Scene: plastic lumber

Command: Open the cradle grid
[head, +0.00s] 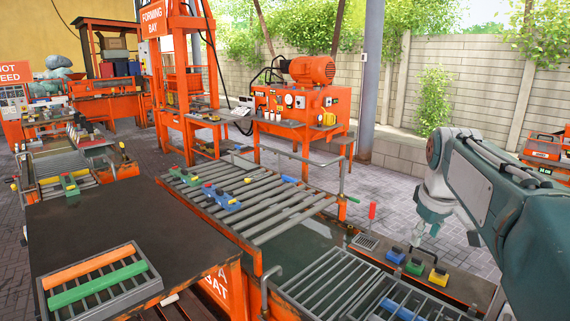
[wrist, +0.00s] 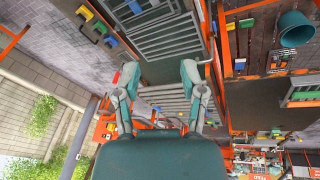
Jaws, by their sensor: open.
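Two grey barred grids lie over the orange-framed bath in the head view; I cannot tell for certain which is the cradle grid. The nearer grid (head: 325,283) lies low at the bottom, with a blue piece (head: 398,309) by its bars. The farther grid (head: 285,210) is a rack of long bars carrying small coloured pieces. Dark water (head: 302,246) shows between them. In the wrist view the two grids appear at the top (wrist: 165,38) and between the fingers (wrist: 165,100). My gripper (head: 432,214) is open and empty, held up right of the bath, touching neither grid.
Blue, green and yellow blocks (head: 415,267) stand on the bath's right ledge. A grey rail (head: 342,165) rises at the rack's far side. A dark table (head: 110,220) with a slatted tray (head: 97,284) is at left. Paved floor is open behind my arm.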

